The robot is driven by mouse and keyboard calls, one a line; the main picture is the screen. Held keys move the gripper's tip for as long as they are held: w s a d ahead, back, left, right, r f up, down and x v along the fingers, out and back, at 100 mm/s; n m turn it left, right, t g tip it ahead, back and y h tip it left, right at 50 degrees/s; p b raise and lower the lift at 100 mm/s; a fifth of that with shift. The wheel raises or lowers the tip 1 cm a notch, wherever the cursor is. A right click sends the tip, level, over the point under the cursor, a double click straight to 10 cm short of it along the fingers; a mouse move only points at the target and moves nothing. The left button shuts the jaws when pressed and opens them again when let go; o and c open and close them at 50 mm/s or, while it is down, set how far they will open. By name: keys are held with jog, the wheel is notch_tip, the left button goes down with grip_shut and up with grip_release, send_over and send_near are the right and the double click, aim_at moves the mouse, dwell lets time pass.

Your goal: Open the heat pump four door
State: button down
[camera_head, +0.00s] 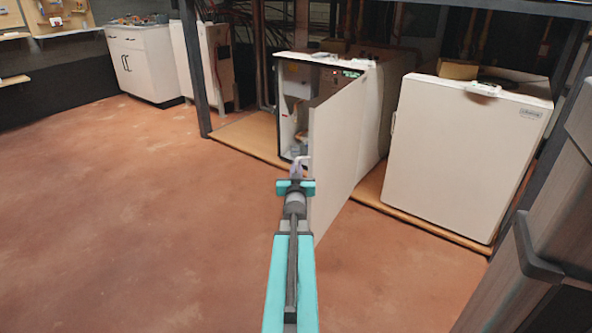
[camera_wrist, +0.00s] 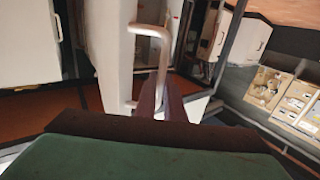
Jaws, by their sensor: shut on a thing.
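The heat pump door (camera_head: 338,150) is a white panel standing swung out from the heat pump cabinet (camera_head: 375,105), whose inside shows to the left of the door. My gripper (camera_head: 297,172) is at the door's free edge, shut on the door handle. In the wrist view the handle (camera_wrist: 162,55) is a pale bent bar, and my gripper's dark fingers (camera_wrist: 160,100) close around its lower part. The door (camera_wrist: 112,60) shows there behind the handle. The exact finger contact is partly hidden.
A closed white heat pump (camera_head: 465,155) stands to the right. Another white unit (camera_head: 200,65) and a white cabinet (camera_head: 140,65) stand at the back left. A dark post (camera_head: 193,70) rises between them and the open unit. The reddish floor (camera_head: 130,200) at left is clear.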

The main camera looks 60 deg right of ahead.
jog(key=c, duration=2.1)
grip_release()
jog(key=shift+a, duration=0.1)
jog(key=shift+w, duration=0.1)
jog(key=p+v, duration=0.6)
jog(key=p, duration=0.1)
jog(key=shift+r+p, duration=0.1)
jog(key=shift+p, duration=0.3)
jog(key=p, duration=0.1)
jog(key=a+p, duration=0.1)
jog(key=p, duration=0.1)
jog(key=shift+s, duration=0.25)
